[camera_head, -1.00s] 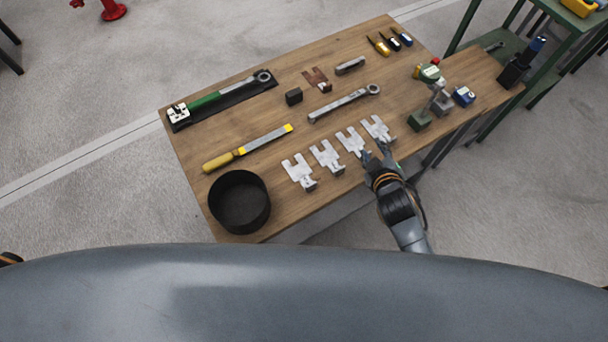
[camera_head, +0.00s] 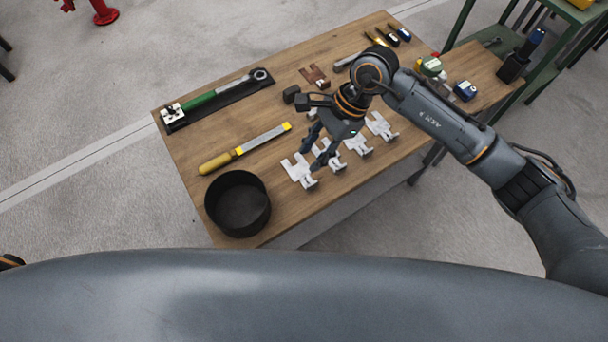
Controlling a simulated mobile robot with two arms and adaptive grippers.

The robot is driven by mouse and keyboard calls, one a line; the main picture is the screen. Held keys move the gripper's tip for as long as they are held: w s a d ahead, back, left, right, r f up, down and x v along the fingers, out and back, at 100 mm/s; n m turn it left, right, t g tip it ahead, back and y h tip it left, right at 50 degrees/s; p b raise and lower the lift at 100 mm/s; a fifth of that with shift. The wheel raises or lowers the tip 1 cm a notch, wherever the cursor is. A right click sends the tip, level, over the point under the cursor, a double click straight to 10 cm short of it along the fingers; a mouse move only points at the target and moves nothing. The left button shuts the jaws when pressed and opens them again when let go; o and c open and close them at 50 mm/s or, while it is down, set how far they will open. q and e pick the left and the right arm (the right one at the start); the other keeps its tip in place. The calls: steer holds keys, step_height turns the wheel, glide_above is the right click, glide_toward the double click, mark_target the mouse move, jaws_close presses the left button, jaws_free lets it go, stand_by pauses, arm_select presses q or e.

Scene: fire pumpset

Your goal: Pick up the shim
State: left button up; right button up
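Several silver slotted shims lie in a row along the near side of the wooden table (camera_head: 190,150). The leftmost shim (camera_head: 298,172) is below my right gripper (camera_head: 308,161). The second shim (camera_head: 325,152) is partly hidden by a finger. The third shim (camera_head: 357,145) and the rightmost shim (camera_head: 380,126) lie to the right. A brown slotted plate (camera_head: 314,76) lies farther back. My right gripper points down and left, its two fingers apart, with nothing visible held. I cannot tell whether a fingertip touches the shim. My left gripper is not visible.
A black round bin (camera_head: 238,204) stands at the near left. A yellow-handled file (camera_head: 245,148) and a green-handled wrench (camera_head: 215,98) lie to the left. A small black block (camera_head: 291,94) is behind my gripper. My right arm hides the combination wrench and part of the table's right side.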

steer(key=w+d+h, duration=0.2)
steer(key=d, duration=0.2)
glide_above(313, 183)
steer(key=d, duration=0.2)
steer(key=shift+n, duration=0.4)
steer(key=f, duration=0.5)
steer(key=f+p, duration=0.1)
steer(key=f, duration=0.2)
steer(key=shift+w+f, duration=0.15)
steer(key=shift+w, duration=0.15)
steer(key=x, duration=0.3)
steer(key=p+x, duration=0.1)
steer(key=shift+w+a+f, duration=0.2)
steer(key=shift+a+f, duration=0.1)
steer(key=shift+a, duration=0.05)
steer(key=shift+a+f+t, duration=0.1)
steer(key=shift+f+t, duration=0.2)
steer(key=shift+f, duration=0.25)
jaws_close()
